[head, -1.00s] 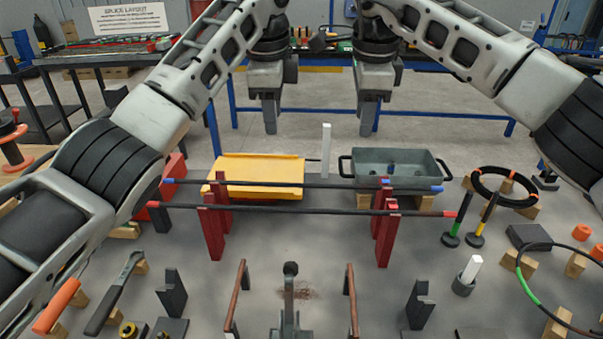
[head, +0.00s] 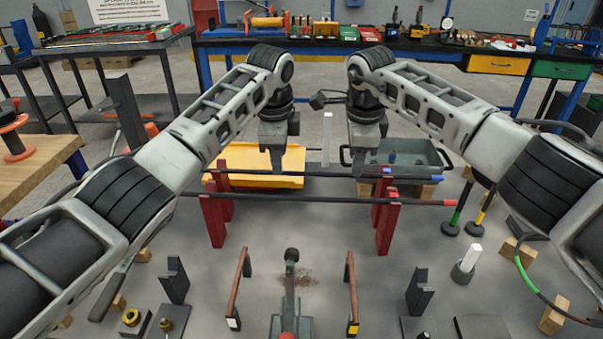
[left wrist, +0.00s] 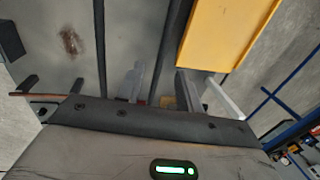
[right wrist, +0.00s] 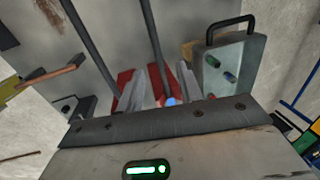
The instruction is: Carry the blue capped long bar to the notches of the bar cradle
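A red-capped bar (head: 320,200) lies parallel in front, across the front red posts (head: 388,228). My left gripper (head: 277,168) and right gripper (head: 367,170) point down at the rear bar, between the post pairs. In the left wrist view the open fingers (left wrist: 162,85) stand either side of the bar. In the right wrist view the fingers (right wrist: 158,88) also straddle it, apart. Dark notched blocks (head: 174,280), (head: 419,292), apparently the cradle, stand nearer.
A yellow tray (head: 262,182) and a grey handled bin (head: 405,158) stand just behind the bars, with a white upright (head: 327,138) between. Brown rails (head: 238,290) and a grey clamp-like tool (head: 291,290) stand front centre.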

